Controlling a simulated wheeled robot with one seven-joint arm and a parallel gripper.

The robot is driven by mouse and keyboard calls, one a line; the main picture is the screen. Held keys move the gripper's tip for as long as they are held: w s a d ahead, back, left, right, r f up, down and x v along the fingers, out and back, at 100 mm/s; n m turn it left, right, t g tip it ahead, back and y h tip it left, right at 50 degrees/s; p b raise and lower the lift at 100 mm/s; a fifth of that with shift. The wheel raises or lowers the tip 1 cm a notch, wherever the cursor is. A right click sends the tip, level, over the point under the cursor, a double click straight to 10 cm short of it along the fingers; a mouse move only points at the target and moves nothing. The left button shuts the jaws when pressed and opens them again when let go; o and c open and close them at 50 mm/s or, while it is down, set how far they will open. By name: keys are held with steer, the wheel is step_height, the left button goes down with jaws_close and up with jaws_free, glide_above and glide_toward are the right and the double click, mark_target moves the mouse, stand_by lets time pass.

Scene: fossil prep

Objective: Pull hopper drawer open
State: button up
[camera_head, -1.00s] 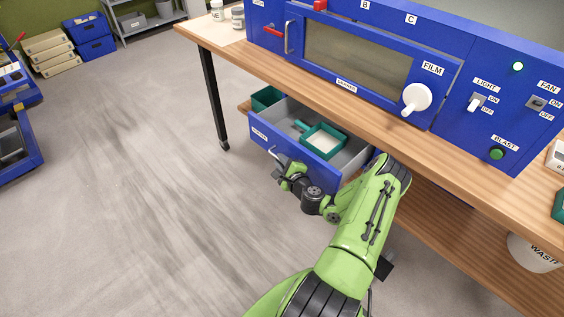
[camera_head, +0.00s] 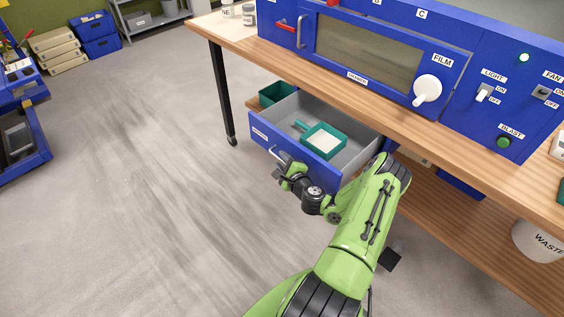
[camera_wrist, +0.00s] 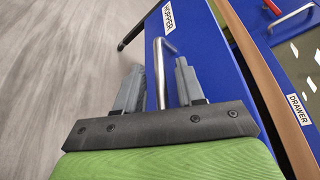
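The hopper drawer (camera_head: 262,137) is a blue-fronted grey drawer under the bench, and it stands pulled well out. Its front also shows in the wrist view with a HOPPER label (camera_wrist: 169,16). A metal bar handle (camera_wrist: 158,75) is on its front, and its end shows in the head view (camera_head: 276,155). In the head view my gripper (camera_head: 290,172) is at the drawer front.
A green tray with pale contents (camera_head: 323,140) sits in the drawer. A green bin (camera_head: 276,94) is left of it. The wooden bench (camera_head: 330,80) carries a blue cabinet with a FILM knob. A waste bin (camera_head: 540,238) stands at right.

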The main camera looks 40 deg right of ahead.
steer(key=p+v, duration=0.1)
steer(key=v, duration=1.4)
steer(key=shift+s+r+p, duration=0.2)
steer(key=shift+s+p, duration=0.1)
steer(key=shift+a, duration=0.15)
steer(key=w+a+r+n+g+y, duration=0.2)
steer(key=a+r+n+g+y, duration=0.3)
steer(key=a+n, duration=0.5)
steer(key=w+a+r+n+g+y, duration=0.3)
steer(key=a+r+n+y, duration=0.3)
steer(key=a+n, duration=0.45)
steer(key=s+a+r+n+h, duration=0.2)
steer(key=s+r+n+h, duration=0.1)
steer(key=s+r, duration=0.4)
steer(key=s+a+r+n+g+h+p, duration=0.1)
steer(key=s+a+r+n+h, duration=0.2)
steer(key=s+r, duration=0.5)
step_height(320, 180, up, 3)
steer(key=shift+s+a+r+n, duration=0.1)
steer(key=shift+s+a+n, duration=0.1)
steer(key=shift+n, duration=0.45)
